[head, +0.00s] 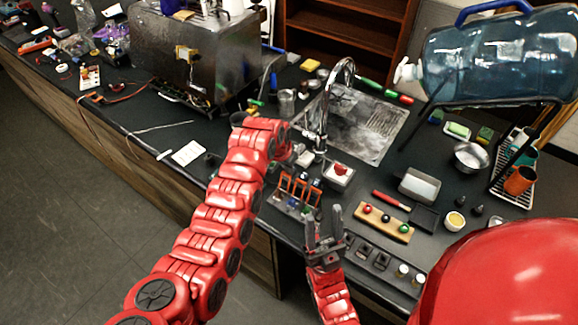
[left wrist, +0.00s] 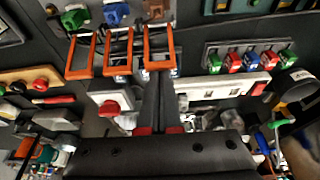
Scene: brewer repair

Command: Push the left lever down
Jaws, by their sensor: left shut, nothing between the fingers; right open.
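A row of three orange U-shaped levers (head: 300,189) stands on a panel near the counter's front edge; they also show at the top of the left wrist view. The left lever shows as the rightmost one (left wrist: 159,64) there. My left gripper (left wrist: 160,128) is shut and empty, its dark fingers close to that left lever and overlapping it in the picture; I cannot tell whether they touch. In the head view the left gripper's tips are hard to make out. My right gripper (head: 324,226) is open and empty, just in front of and right of the levers.
A white box with a red knob (head: 340,171) stands behind the levers. A wooden board with coloured balls (head: 384,221) lies to the right. The sink (head: 365,122) and faucet (head: 349,75) are behind. A large water bottle (head: 492,55) rests on a rack at the right.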

